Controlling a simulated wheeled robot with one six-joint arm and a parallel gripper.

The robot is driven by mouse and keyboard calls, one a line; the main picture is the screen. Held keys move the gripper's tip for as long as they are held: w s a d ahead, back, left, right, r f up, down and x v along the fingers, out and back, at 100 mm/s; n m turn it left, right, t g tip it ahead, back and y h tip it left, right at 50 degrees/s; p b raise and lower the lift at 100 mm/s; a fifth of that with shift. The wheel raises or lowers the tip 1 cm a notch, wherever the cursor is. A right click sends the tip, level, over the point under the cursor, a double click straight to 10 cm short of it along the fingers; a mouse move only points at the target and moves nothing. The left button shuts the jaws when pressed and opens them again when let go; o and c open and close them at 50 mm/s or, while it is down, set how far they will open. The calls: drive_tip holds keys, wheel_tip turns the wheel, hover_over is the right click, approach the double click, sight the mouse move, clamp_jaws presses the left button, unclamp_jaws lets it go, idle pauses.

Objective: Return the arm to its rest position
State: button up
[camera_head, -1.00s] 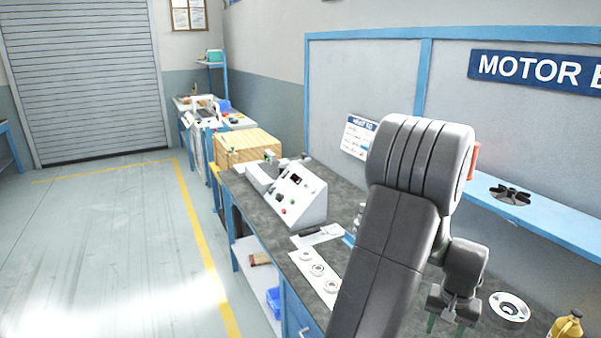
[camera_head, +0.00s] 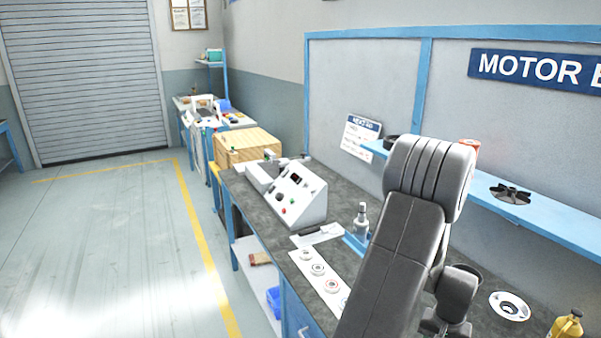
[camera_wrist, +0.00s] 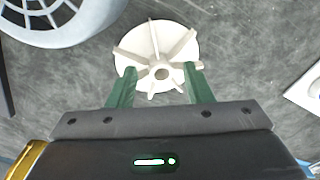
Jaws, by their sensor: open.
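My gripper (camera_wrist: 161,78) is open in the wrist view, with two green fingers spread apart and nothing held. A white bladed impeller (camera_wrist: 157,50) lies on the dark bench top just beyond the fingertips, partly overlapped by them. Whether the fingers touch it cannot be told. In the head view my arm is bent and raised over the bench at the right. Its wrist end points down, and the fingers do not show there.
A blue shelf (camera_head: 540,215) carries a black fan. A grey grilled housing (camera_wrist: 62,20) is close to my gripper.

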drive_tip(key=shift+r+p, duration=0.6)
drive_tip(key=shift+p, duration=0.4)
drive_tip(key=shift+r, duration=0.3)
wheel_tip(320, 180, up, 9)
drive_tip(key=b, duration=0.2)
drive_tip(key=w+a+f+n+p, duration=0.2)
drive_tip(key=w+a, duration=0.3)
drive_tip(key=a, duration=0.4)
drive_tip(key=w+a+f+n+p, duration=0.1)
drive_tip(key=w+a, duration=0.4)
drive_tip(key=a, duration=0.5)
drive_tip(key=w+a+f+n+p, duration=0.2)
drive_tip(key=w+a+f, duration=0.2)
drive_tip(key=a, duration=0.5)
drive_tip(key=shift+w+a+n+p, duration=0.25)
drive_tip(key=shift+w+n+p, duration=0.1)
drive_tip(key=shift+w, duration=0.15)
drive_tip(key=shift+f, duration=0.15)
